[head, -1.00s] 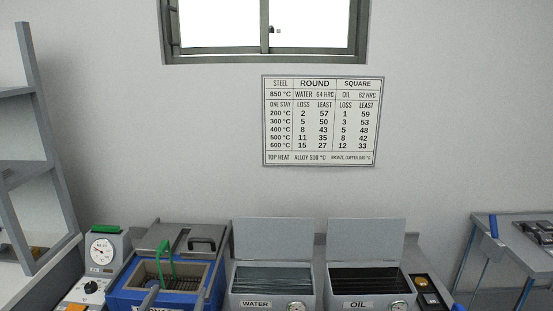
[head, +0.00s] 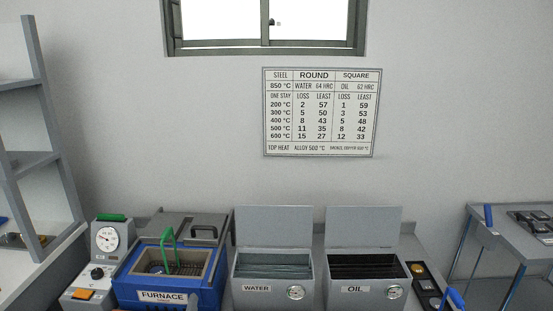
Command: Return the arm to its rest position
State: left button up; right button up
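My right gripper is not in view. The furnace top is open. A basket with a green handle (head: 168,243) sits in its opening, the handle standing up.
The water tank (head: 256,291) and oil tank (head: 352,292) stand open right of the furnace. A gauge box (head: 106,240) is to its left, beside a grey shelf (head: 50,160). A cart (head: 492,240) with blue grips is at right. A chart (head: 321,112) hangs on the wall.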

pick_arm(q)
jog(key=s+d+f+n+g+h, duration=0.15)
jog(key=s+f+n+g, duration=0.25)
jog(key=s+n, duration=0.7)
jog(key=s+d+f+n+g, duration=0.2)
jog(key=s+f+n+g, duration=0.3)
jog(key=s, duration=0.9)
jog(key=s+d+f+n+g, duration=0.1)
jog(key=s+f+n+g, duration=0.3)
jog(key=s+n, duration=0.75)
jog(key=w+d+f+m+t, duration=0.1)
jog(key=w+d+f, duration=0.1)
jog(key=f, duration=0.9)
jog(key=w+d+f+m+t, duration=0.1)
jog(key=w+f, duration=0.1)
jog(key=f, duration=0.8)
jog(key=s+f+h, duration=0.1)
jog(key=s+f, duration=0.2)
jog(key=f, duration=0.5)
jog(key=s+d+f, duration=0.1)
jog(key=s+f, duration=0.3)
jog(key=f, duration=0.5)
jog(key=shift+d+t+h, duration=0.2)
jog(key=shift+t+h, duration=0.15)
jog(key=shift+t, duration=0.05)
